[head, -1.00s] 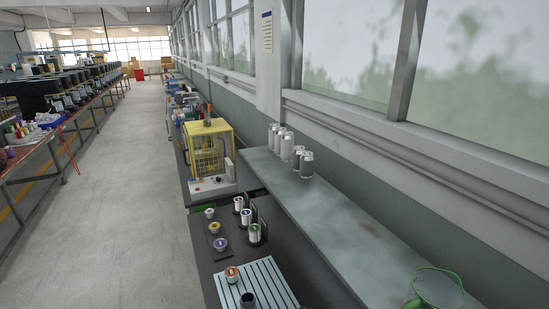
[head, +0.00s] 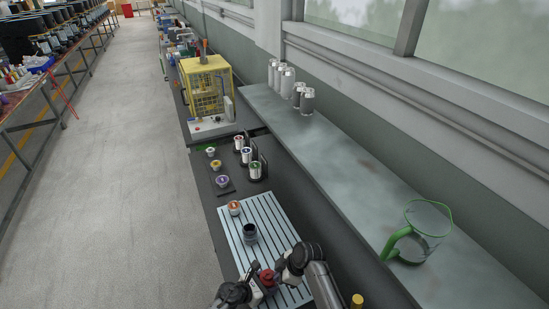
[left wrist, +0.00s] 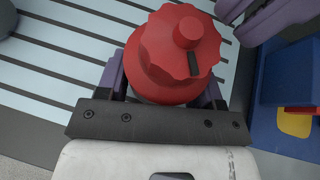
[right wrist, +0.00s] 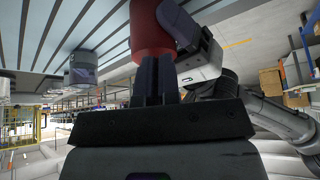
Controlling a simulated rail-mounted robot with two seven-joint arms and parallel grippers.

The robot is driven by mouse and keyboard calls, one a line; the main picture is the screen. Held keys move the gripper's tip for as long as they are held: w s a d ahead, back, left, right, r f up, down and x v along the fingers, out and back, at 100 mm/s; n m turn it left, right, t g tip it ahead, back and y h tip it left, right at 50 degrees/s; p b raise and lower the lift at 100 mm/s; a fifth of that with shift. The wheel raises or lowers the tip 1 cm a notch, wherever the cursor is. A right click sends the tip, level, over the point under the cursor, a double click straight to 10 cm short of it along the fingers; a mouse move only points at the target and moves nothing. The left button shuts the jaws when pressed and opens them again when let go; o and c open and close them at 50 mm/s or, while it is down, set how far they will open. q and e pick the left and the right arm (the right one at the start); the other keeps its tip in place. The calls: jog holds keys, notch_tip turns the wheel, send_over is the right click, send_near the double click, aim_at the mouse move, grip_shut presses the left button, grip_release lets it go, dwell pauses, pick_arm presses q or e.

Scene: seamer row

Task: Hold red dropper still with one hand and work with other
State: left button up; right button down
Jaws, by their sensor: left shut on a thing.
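The red dropper (head: 267,278) stands over the near end of the slatted plate in the head view. In the left wrist view, the dropper (left wrist: 175,55) shows a scalloped red top, a round knob and a dark mark. My left gripper (left wrist: 165,92) is shut on its body, one finger on each side. My right gripper (head: 281,272) is beside the dropper on its right. In the right wrist view its fingers (right wrist: 158,65) are together, with the red dropper body (right wrist: 150,30) just beyond them. I cannot tell whether they touch it.
A dark cup (head: 250,233) and an orange-topped jar (head: 234,208) stand on the slatted plate (head: 275,225). Several small jars stand farther back, before a yellow cage machine (head: 206,88). A green-handled jug (head: 408,245) and metal canisters (head: 281,78) stand on the right shelf.

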pick_arm(q)
jog(key=shift+f, duration=0.1)
pick_arm(e)
jog(key=shift+s+a+f, duration=0.2)
jog(key=shift+s+f, duration=0.05)
jog(key=shift+s, duration=0.1)
jog(key=shift+s+d, duration=0.15)
jog(key=shift+d, duration=0.25)
pick_arm(q)
jog(key=shift+s, duration=0.1)
pick_arm(e)
notch_tip(320, 180, up, 6)
jog(key=shift+r, duration=0.2)
dwell(0.3)
pick_arm(q)
jog(key=o, duration=0.8)
